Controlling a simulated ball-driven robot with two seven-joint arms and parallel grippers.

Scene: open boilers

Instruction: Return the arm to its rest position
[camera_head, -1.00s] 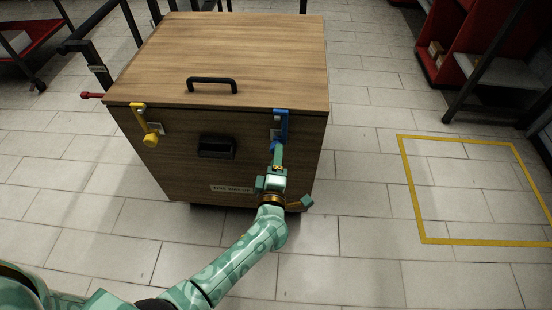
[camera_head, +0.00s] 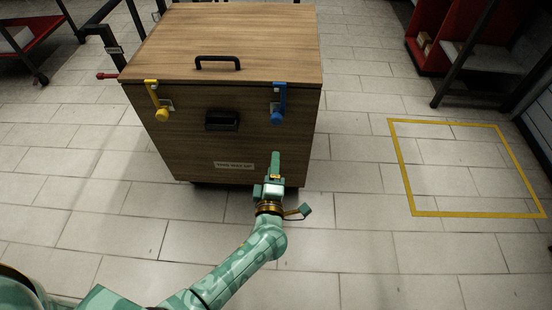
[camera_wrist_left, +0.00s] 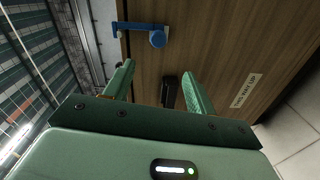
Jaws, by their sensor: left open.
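My left gripper (camera_head: 275,172) is in front of the lower right part of a wooden box in the head view. In the left wrist view the left gripper (camera_wrist_left: 158,88) shows two green fingers apart with nothing between them. The wooden box (camera_head: 170,135) has a closed lid (camera_head: 230,40) with a black handle (camera_head: 218,63). A blue latch (camera_head: 279,103) is on the front at the right, above the gripper and apart from it. It also shows in the left wrist view (camera_wrist_left: 143,31). A yellow latch (camera_head: 157,101) is on the front at the left. My right gripper is not in view.
A black recessed handle (camera_head: 221,121) and a label (camera_head: 234,166) are on the box front. A yellow floor outline (camera_head: 470,214) lies at the right on clear tiles. Red shelving (camera_head: 427,40) stands at the back right. A red cart (camera_head: 32,38) is at the back left.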

